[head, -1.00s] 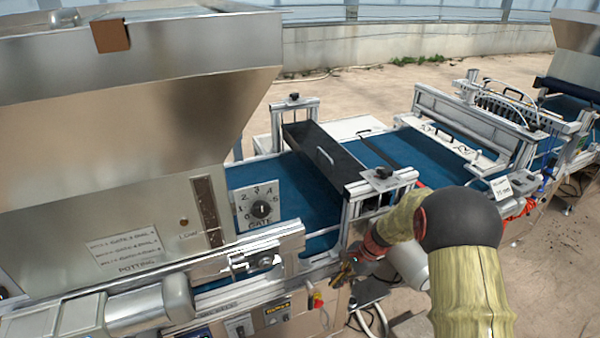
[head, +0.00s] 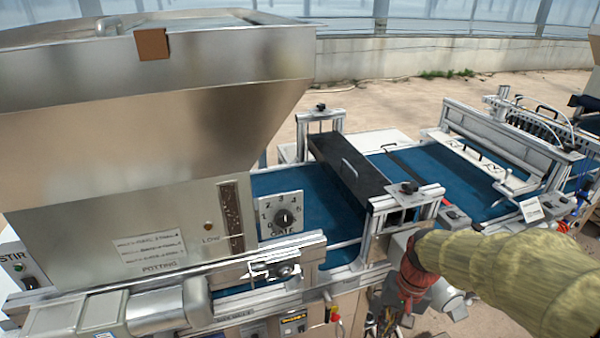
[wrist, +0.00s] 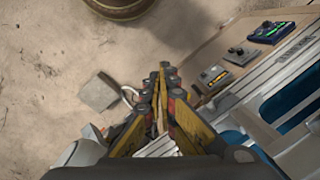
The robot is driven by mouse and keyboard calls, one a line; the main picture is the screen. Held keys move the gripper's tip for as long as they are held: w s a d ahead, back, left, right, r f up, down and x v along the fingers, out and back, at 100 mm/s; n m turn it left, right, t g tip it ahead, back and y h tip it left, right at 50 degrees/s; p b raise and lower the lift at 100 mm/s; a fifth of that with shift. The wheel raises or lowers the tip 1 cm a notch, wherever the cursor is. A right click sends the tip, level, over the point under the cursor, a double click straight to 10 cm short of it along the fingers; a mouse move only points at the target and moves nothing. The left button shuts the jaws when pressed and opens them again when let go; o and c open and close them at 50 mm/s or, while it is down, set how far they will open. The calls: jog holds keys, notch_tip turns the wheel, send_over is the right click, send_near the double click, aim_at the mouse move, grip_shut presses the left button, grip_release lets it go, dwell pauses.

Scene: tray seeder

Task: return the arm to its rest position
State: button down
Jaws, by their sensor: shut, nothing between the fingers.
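My arm, in a yellowish sleeve, reaches in from the right edge of the head view. My gripper (head: 385,322) hangs at the lower middle of that view, in front of the machine's side and partly cut off by the frame's bottom edge. In the wrist view my gripper (wrist: 163,72) points down past the machine toward the floor. Its yellow and black fingers meet at the tips, with nothing between them.
The seeder line stands close beside the arm, with a steel hopper (head: 150,110), a gate dial (head: 283,217) and a blue belt (head: 330,215). In the wrist view, control boxes (wrist: 213,76) sit at the right. Bare floor (wrist: 60,50) lies at the left, with a grey block (wrist: 98,92).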

jog(key=s+r+n+t, duration=0.1)
jog(key=s+r+t, duration=0.2)
jog(key=s+r, duration=0.2)
jog(key=s+a+r+n+t+h, duration=0.1)
jog(key=s+r+n+t, duration=0.1)
jog(key=s+r, duration=0.4)
jog(key=shift+r+n+t+h, duration=0.3)
jog(key=shift+r+t, duration=0.1)
jog(key=shift+r, duration=2.2)
